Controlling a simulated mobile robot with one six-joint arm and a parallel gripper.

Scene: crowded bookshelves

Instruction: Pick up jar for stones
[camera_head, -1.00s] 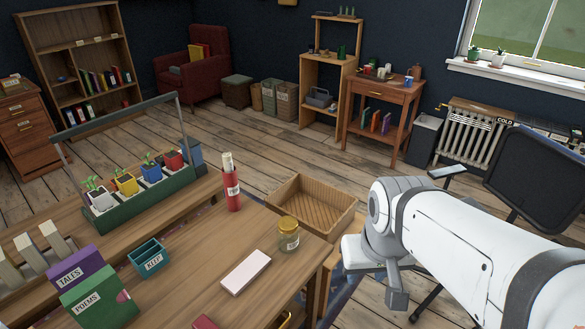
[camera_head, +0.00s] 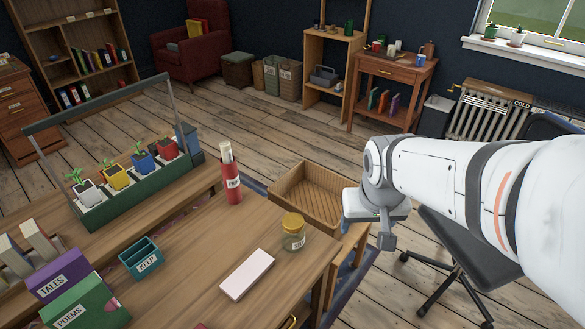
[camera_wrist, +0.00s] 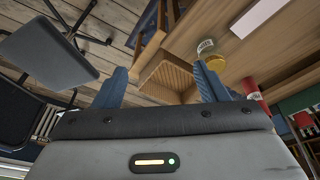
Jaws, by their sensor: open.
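A glass jar with a yellow lid (camera_head: 293,233) stands upright near the right edge of the wooden table. It has a pale label that is too small to read here. It also shows in the wrist view (camera_wrist: 211,57), close beyond one fingertip. My gripper (camera_head: 387,240) hangs to the right of the table, to the right of the jar and apart from it. In the wrist view its two blue fingers (camera_wrist: 160,82) are spread wide with nothing between them.
A wooden crate (camera_head: 300,207) sits just behind the jar. A pale box (camera_head: 247,274) lies left of it. A red cylinder (camera_head: 231,182), a teal KEEP box (camera_head: 141,258) and a planter (camera_head: 130,203) are further left. A dark chair (camera_head: 470,250) stands right of the table.

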